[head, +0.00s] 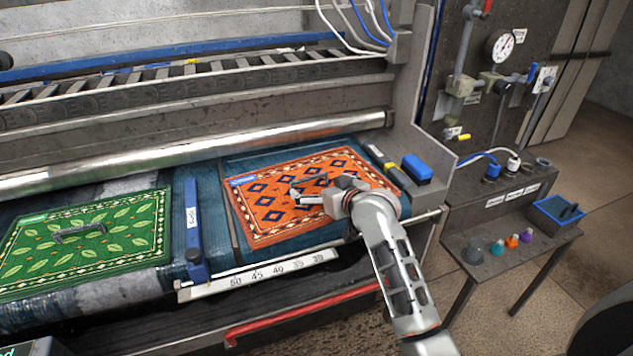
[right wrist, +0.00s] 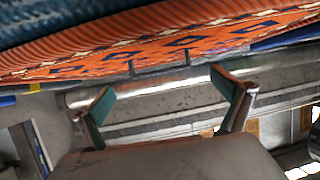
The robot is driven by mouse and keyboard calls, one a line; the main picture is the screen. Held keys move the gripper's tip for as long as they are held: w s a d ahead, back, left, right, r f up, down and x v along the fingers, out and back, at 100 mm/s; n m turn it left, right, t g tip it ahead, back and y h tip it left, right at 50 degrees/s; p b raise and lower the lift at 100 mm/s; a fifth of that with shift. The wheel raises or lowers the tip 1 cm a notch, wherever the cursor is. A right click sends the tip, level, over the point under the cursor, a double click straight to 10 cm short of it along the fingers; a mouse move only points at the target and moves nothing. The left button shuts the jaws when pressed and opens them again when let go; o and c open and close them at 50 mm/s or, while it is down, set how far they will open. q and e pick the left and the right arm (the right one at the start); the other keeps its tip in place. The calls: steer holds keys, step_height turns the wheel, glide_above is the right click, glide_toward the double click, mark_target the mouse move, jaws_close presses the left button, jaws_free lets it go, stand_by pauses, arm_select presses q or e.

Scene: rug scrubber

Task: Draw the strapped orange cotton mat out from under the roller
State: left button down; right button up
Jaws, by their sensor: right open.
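The orange mat (head: 272,218), patterned with dark blue diamonds and a pale border, lies on the blue bed in front of the long metal roller (head: 200,145). A small blue label is at its far left corner. I cannot tell whether its far edge runs under the roller. My right gripper (head: 310,193) is over the mat's right-middle part, open. In the right wrist view, the fingers (right wrist: 162,80) are spread with nothing between them, and the mat (right wrist: 215,38) is close beyond. A dark strap (right wrist: 158,67) stands off the mat near the fingertips, apart from them. My left gripper is out of view.
A green leaf-patterned mat (head: 95,260) with a grey strap lies at left. A blue bar (head: 193,225) stands between the mats. A numbered white scale (head: 270,273) runs along the front edge.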

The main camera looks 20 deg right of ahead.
mark_target(309, 180)
steer(key=shift+s+r, duration=0.1)
steer(key=shift+s, duration=0.1)
steer(key=shift+b+x, duration=0.55)
steer(key=shift+x, duration=3.45)
steer(key=c, duration=1.5)
